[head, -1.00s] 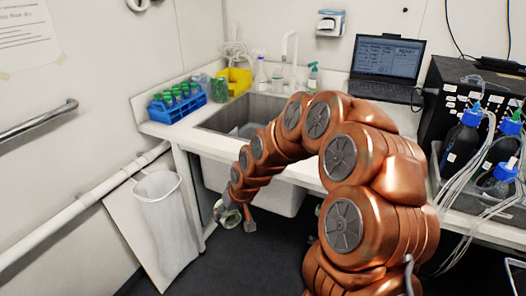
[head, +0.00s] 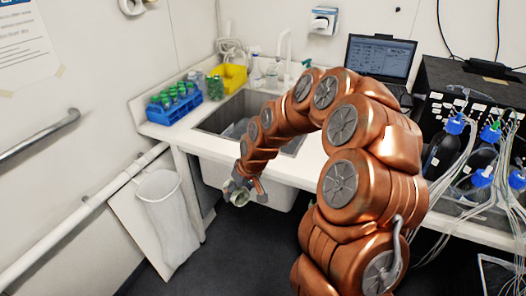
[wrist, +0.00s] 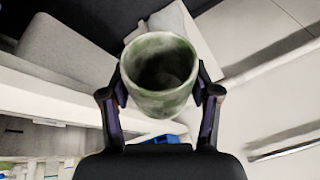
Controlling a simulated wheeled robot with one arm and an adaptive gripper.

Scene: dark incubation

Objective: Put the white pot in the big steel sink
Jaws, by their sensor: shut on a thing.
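My gripper (head: 243,188) is shut on the white pot (head: 240,198), a small pale pot with green mottling. In the wrist view the pot (wrist: 157,100) sits between the two fingers, its open mouth facing the camera and looking empty. In the head view the pot hangs in front of the counter edge, by the white outer side of the sink. The big steel sink (head: 216,123) is set into the white counter behind my arm. Its left part shows, with something pale inside; my arm hides much of the rest.
A blue rack of green-capped tubes (head: 173,105) and a yellow container (head: 232,76) stand left of and behind the sink. A laptop (head: 380,58) and blue-capped bottles (head: 446,146) are on the right.

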